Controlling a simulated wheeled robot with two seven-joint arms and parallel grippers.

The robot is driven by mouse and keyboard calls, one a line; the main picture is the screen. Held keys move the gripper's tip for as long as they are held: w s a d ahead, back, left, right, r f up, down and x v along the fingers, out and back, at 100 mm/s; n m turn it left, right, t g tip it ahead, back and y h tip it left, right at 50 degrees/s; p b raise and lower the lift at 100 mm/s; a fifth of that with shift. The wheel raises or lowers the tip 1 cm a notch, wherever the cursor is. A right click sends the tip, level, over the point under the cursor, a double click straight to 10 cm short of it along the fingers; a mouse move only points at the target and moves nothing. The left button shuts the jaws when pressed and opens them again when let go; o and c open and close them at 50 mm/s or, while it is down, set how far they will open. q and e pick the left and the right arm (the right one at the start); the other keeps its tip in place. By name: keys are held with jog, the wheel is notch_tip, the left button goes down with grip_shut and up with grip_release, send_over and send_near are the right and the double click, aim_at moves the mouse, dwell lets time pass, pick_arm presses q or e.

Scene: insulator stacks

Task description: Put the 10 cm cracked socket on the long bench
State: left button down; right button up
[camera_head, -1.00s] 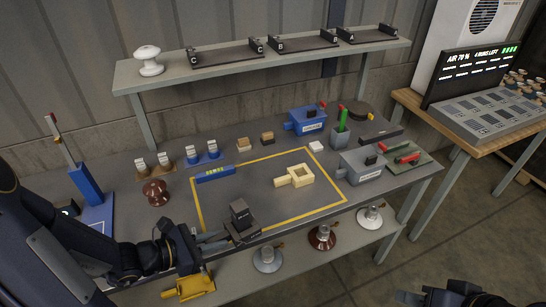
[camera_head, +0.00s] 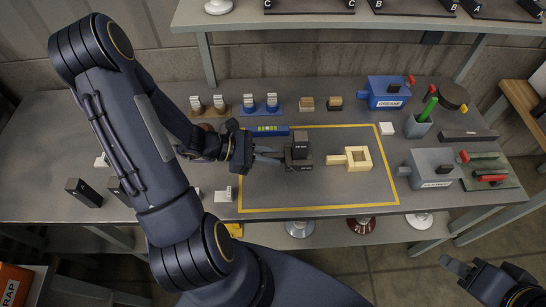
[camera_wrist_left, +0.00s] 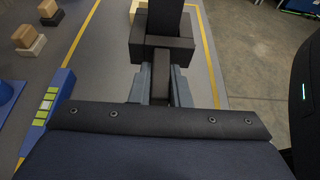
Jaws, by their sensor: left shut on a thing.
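A dark square socket (camera_head: 298,162) with a short handle and a dark upright block (camera_head: 300,142) on it is inside the yellow outline on the long grey bench (camera_head: 150,85). My left gripper (camera_head: 278,156) is shut on its handle from the left. In the left wrist view the two fingers (camera_wrist_left: 160,84) press on both sides of the handle, with the socket (camera_wrist_left: 178,50) just beyond. I cannot tell whether the socket touches the bench. Its label is too small to read, and no crack shows. My right gripper (camera_head: 458,272) is at the lower right, away from the bench; its jaw opening is unclear.
A cream square socket (camera_head: 358,158) with a handle lies just right of the dark one. A blue bar (camera_head: 268,131) is behind my left gripper. Blue (camera_head: 388,92) and grey (camera_head: 430,169) boxes stand at the right. The front right of the outlined area is free.

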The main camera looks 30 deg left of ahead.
pick_arm(q)
jog(key=w+f, duration=0.1)
jog(key=f, duration=0.1)
jog(key=w+a+f, duration=0.1)
jog(key=w+f, duration=0.1)
jog(key=shift+w+a+f, duration=0.1)
jog(key=shift+a+f, duration=0.1)
notch_tip(320, 180, down, 3)
jog(key=shift+w+f, duration=0.1)
jog(key=shift+f, duration=0.05)
jog(key=shift+f, duration=0.2)
jog(key=c, duration=1.4)
grip_release()
jog(key=shift+o, duration=0.2)
jog(key=shift+a, duration=0.1)
jog(key=shift+r, duration=0.15)
